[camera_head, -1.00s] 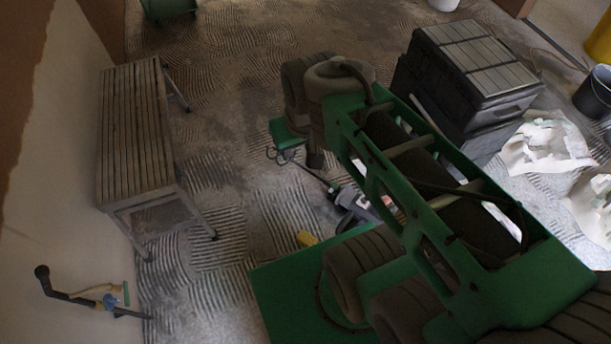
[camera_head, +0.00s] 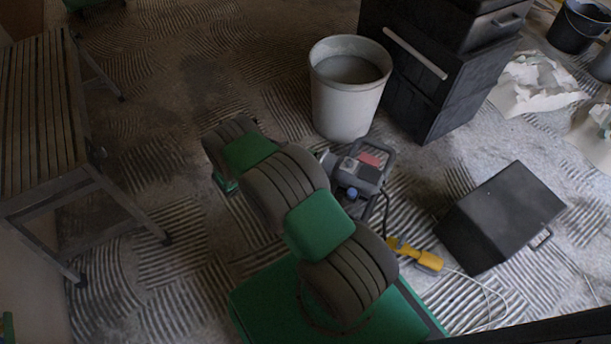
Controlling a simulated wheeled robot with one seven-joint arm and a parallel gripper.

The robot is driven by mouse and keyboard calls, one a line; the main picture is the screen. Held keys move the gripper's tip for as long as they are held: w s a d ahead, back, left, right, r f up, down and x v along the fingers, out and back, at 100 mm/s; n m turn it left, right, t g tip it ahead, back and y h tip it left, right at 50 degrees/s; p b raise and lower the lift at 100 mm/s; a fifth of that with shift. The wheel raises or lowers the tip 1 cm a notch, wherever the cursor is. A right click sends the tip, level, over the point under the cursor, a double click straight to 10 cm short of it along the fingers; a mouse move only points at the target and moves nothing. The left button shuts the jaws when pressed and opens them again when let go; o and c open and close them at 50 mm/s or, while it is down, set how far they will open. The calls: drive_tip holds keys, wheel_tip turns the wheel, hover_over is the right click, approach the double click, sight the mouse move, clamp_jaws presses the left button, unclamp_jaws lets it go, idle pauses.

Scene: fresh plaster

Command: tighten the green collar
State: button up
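A small green piece (camera_head: 7,328) shows at the lower left edge of the head view. It is cut off by the frame, and I cannot tell whether it is the green collar. The rest of the wall fitting there is out of view. My own green and dark ribbed body parts fill the lower middle.
A slatted bench (camera_head: 40,110) stands at left. A pale bucket (camera_head: 345,115), black drawer cabinet (camera_head: 445,75), grey-red machine (camera_head: 358,172), yellow tool (camera_head: 415,255) and black box (camera_head: 505,215) stand or lie at right. Floor between bench and bucket is clear.

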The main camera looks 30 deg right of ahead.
drive_tip(key=s+d+f+t+h+b, duration=0.1)
drive_tip(key=s+f+b, duration=0.2)
drive_tip(key=f, duration=0.7)
drive_tip(key=b+x, duration=0.2)
drive_tip(key=x, duration=0.5)
drive_tip(key=shift+s+d, duration=0.15)
drive_tip(key=shift+w+d+b, duration=0.25)
drive_tip(key=shift+d+b, duration=0.05)
drive_tip(key=shift+d, duration=0.05)
clamp_jaws()
